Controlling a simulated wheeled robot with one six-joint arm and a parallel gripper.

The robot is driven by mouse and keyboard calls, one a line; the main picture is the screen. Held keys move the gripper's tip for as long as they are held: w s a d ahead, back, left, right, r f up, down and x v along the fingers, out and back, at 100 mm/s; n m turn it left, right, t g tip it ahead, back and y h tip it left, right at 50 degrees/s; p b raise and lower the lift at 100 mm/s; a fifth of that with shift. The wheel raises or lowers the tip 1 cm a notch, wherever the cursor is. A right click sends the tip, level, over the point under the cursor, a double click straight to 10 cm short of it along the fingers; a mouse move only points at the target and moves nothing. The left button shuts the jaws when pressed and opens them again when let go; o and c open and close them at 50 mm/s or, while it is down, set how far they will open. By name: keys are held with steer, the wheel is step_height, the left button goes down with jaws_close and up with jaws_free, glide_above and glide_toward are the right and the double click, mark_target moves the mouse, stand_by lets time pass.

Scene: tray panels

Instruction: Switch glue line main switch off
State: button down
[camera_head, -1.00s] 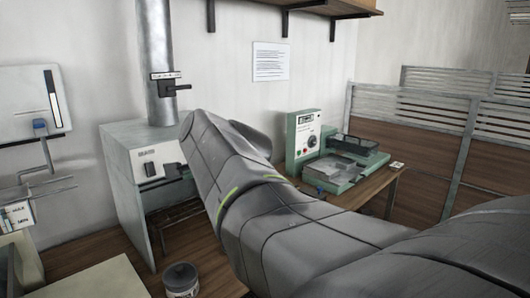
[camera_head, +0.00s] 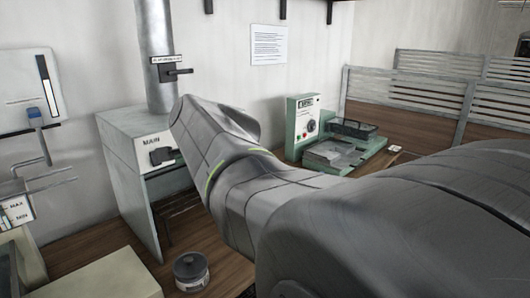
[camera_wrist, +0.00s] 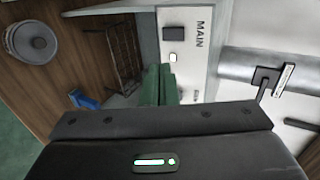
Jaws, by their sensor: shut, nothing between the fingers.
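The glue line's white panel marked MAIN (camera_head: 151,142) is on the front of a grey cabinet, left of my arm. Its dark main switch (camera_head: 160,156) sits just under the label; its on or off position is too small to tell. In the wrist view the panel appears turned sideways, with the dark switch (camera_wrist: 173,33) and a small pale button or lamp (camera_wrist: 173,57) beside it. My gripper's green fingers (camera_wrist: 160,70) are together and empty, in front of the panel near the pale button. I cannot tell if they touch it. In the head view my arm hides the gripper.
A grey duct with a dark lever (camera_head: 176,71) rises above the cabinet. A round lidded tin (camera_head: 191,271) stands below on the wooden surface. A green machine (camera_head: 335,145) stands at the right, with slatted partitions behind. A white box with a blue lever (camera_head: 35,112) is at left.

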glide_toward(159, 165)
steer(key=x, duration=0.5)
steer(key=shift+a+p, duration=0.15)
steer(key=shift+p, duration=0.15)
steer(key=shift+w+a+f, duration=0.1)
steer(key=shift+w+a, duration=0.35)
steer(key=shift+w, duration=0.05)
steer(key=shift+f, duration=0.15)
steer(key=b, duration=0.3)
steer(key=shift+w+a+f+t+y+b, duration=0.1)
steer(key=shift+a+f+t+y+b, duration=0.05)
steer(key=shift+f+t+y+b, duration=0.2)
steer(key=shift+r+p, duration=0.4)
steer(key=shift+p, duration=0.2)
steer(key=shift+r, duration=0.15)
steer(key=shift+r+p, duration=0.65)
steer(key=shift+p, duration=0.15)
